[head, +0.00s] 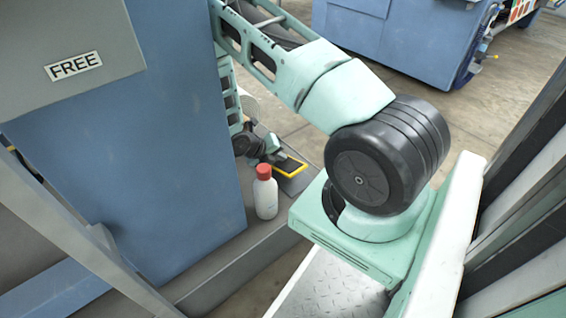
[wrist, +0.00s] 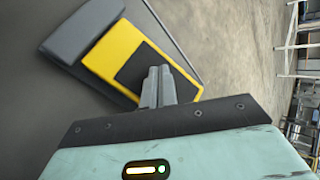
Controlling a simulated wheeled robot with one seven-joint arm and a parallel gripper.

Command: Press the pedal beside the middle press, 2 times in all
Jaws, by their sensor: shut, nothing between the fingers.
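The pedal (wrist: 117,50) has a yellow frame with a dark pad and a grey block at its far end. In the head view the pedal (head: 302,168) lies low on the plinth beside the blue press (head: 190,180). My gripper (wrist: 158,82) is shut and empty, its fingertips over the dark pad in the wrist view. I cannot tell whether the fingers touch the pad or whether the pad is down.
A white bottle with a red cap (head: 264,192) stands on the grey plinth (head: 235,262), close in front of the pedal. A sign reading FREE (head: 74,66) is on the press's grey panel. Another blue machine (head: 400,40) stands behind. Open floor (head: 480,100) lies to the right.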

